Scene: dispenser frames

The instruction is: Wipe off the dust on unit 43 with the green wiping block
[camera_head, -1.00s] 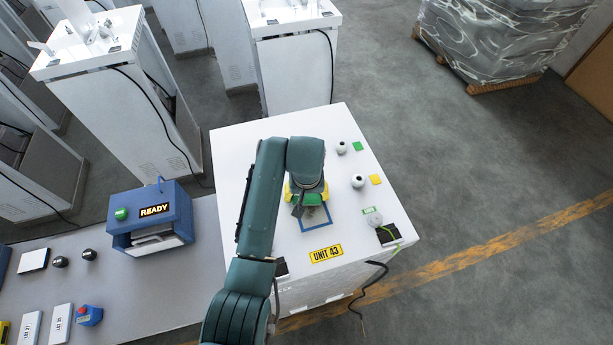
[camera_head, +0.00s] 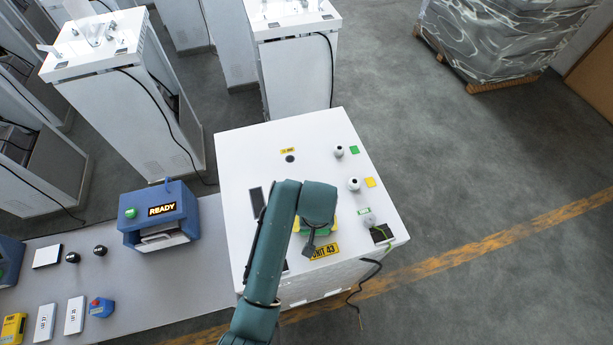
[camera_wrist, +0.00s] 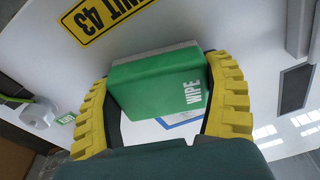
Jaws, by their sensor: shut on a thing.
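Unit 43 is a white cabinet (camera_head: 240,160) with a yellow UNIT 43 label (camera_head: 325,252) at its front edge; the label also shows in the wrist view (camera_wrist: 100,18). My gripper (camera_head: 316,229) is over the front part of the top, close to the label. In the wrist view, its yellow fingers (camera_wrist: 160,98) are shut on the green wiping block (camera_wrist: 158,82), marked WIPE, with a pale layer on its far side. Part of a blue outline (camera_wrist: 182,119) shows on the white top behind the block. I cannot make out dust now, and block contact is unclear.
Two round knobs (camera_head: 353,184) stand on the right of the top, with a grey fitting (camera_head: 368,219) and a green-yellow cable near the front right corner. A grey table (camera_head: 130,285) with a blue READY device (camera_head: 160,222) adjoins on the left.

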